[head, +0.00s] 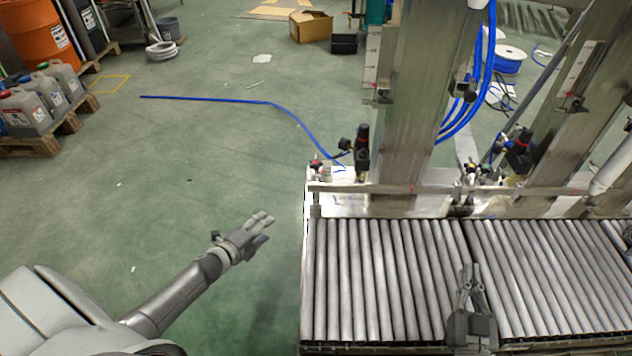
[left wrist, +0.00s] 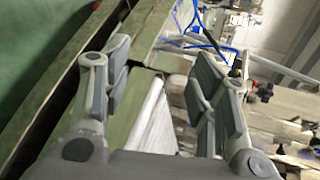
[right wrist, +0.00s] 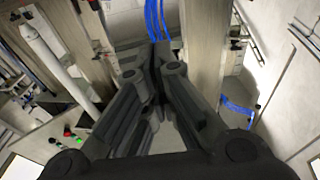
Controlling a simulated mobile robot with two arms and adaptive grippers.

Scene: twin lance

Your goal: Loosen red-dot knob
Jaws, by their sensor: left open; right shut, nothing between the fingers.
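I cannot tell whether either is the red-dot knob; any dot is too small to make out. My right gripper (head: 470,268) is shut and empty above the rollers, in front of the columns. In the right wrist view its fingers (right wrist: 158,62) meet. My left gripper (head: 268,226) is open and empty over the green floor, left of the machine. Its fingers (left wrist: 158,72) stand apart in the left wrist view.
A roller conveyor (head: 385,280) spans the front right. Steel columns (head: 405,100) rise behind it, with black clamp handles (head: 383,96) and a black fitting (head: 362,145). Blue hose (head: 225,99) lies on the floor. Canisters (head: 25,108) stand at the left.

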